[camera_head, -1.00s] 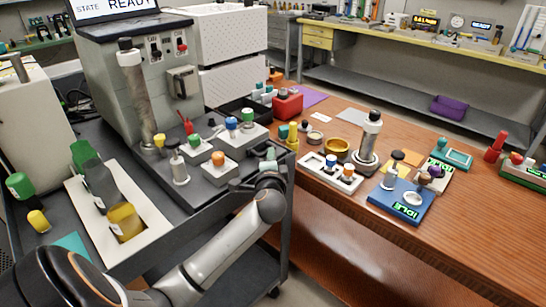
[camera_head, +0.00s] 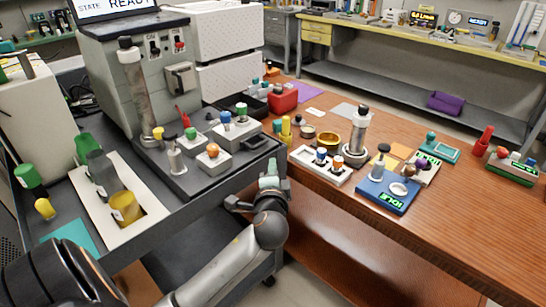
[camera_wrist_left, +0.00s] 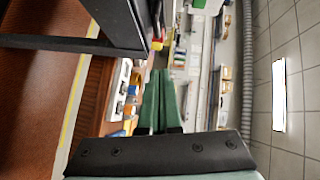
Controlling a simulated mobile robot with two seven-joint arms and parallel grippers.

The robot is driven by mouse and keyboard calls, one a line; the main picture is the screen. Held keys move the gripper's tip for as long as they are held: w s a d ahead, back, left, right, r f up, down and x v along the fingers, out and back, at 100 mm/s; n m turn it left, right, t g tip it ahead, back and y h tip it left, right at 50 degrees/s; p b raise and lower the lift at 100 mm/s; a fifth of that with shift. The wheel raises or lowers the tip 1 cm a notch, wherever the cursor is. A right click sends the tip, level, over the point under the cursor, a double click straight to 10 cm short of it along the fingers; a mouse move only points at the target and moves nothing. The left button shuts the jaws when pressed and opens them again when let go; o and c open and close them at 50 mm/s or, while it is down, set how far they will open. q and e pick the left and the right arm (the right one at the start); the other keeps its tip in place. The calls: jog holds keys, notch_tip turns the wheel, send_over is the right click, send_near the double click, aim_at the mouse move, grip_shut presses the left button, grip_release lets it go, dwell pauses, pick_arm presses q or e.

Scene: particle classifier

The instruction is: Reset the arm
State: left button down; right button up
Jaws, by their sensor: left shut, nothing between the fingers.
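My left gripper (camera_head: 269,172) is in the middle of the head view, at the right edge of the dark cart. Its green fingers point away from me and are together, with nothing between them. The closed green fingers also show in the left wrist view (camera_wrist_left: 157,100). My left arm (camera_head: 222,268) comes in from the lower left. My right gripper is not in view.
The dark cart (camera_head: 215,195) carries the grey machine (camera_head: 155,75) and a white rack (camera_head: 88,212) with bottles. On the wooden table (camera_head: 460,240) to the right stand a white block (camera_head: 322,176), a metal cylinder (camera_head: 355,140) and a blue device (camera_head: 375,192).

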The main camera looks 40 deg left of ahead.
pick_arm(q)
jog(key=shift+v, duration=0.8)
pick_arm(e)
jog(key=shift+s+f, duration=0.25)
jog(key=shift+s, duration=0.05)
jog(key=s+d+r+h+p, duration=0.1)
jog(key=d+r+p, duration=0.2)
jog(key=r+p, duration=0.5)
jog(key=p, duration=0.3)
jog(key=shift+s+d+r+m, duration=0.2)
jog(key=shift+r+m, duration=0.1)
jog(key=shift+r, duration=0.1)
pick_arm(q)
jog(key=s+d+f+n+g+h, duration=0.3)
jog(key=s+d+f+n+h, duration=0.3)
jog(key=s+d+f+h, duration=0.6)
jog(key=s+d+f, duration=0.5)
jog(key=s+d, duration=0.2)
jog(key=shift+s+d+f+n+g, duration=0.2)
jog(key=shift+s+d+n+g, duration=0.1)
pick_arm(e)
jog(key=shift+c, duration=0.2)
